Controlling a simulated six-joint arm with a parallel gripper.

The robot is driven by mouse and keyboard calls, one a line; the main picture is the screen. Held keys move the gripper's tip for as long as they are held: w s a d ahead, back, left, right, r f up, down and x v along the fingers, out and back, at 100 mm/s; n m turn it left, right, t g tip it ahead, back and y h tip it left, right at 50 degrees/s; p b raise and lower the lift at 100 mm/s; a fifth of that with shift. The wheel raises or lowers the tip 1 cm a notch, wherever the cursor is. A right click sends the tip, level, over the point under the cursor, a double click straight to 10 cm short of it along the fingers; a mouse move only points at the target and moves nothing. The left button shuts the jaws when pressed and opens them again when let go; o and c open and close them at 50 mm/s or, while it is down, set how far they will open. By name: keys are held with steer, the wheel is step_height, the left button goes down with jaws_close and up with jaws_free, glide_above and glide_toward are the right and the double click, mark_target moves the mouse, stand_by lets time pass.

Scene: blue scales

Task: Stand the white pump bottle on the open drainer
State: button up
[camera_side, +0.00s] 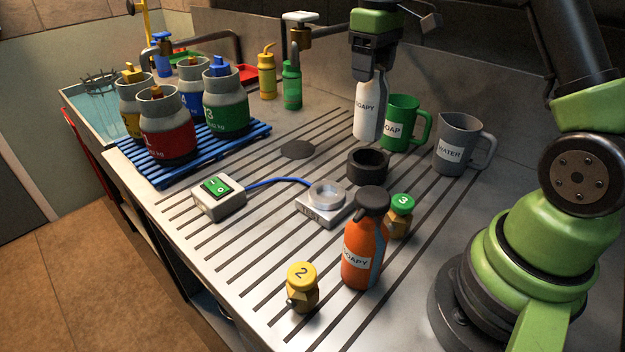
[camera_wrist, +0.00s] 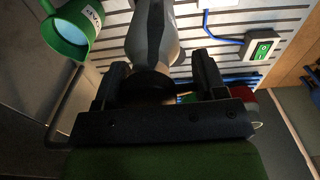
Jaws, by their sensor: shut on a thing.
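The white pump bottle (camera_side: 367,112), with a SOAPY label, is upright below my gripper (camera_side: 374,62). My gripper is shut on its top, which the jaws hide in the side view. In the wrist view the bottle (camera_wrist: 153,38) extends away between the two fingers (camera_wrist: 160,80), with a dark collar between them. The bottle is just left of the green SOAP mug (camera_side: 398,122), by the back of the drainer (camera_side: 265,215), a grooved steel surface. I cannot tell whether its base touches the steel.
The grey WATER jug (camera_side: 457,146) and black ring (camera_side: 368,164) are near the bottle. An orange SOAPY bottle (camera_side: 362,255), small numbered weights and a switch box (camera_side: 218,197) with blue cable stand forward. Gas canisters fill the blue rack (camera_side: 180,172). Grooved steel left of the bottle is mostly bare.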

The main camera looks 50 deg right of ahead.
steer(key=w+a+n, duration=0.2)
steer(key=a+n, duration=0.7)
steer(key=a, duration=0.5)
steer(key=w+a+n, duration=0.3)
steer(key=a+n, duration=0.5)
steer(key=a, duration=0.6)
step_height(320, 180, down, 10)
steer(key=shift+s+a+f, duration=0.15)
steer(key=shift+s+a, duration=0.05)
steer(key=shift+f, duration=0.1)
steer(key=o, duration=1.4)
steer(key=shift+o, duration=0.2)
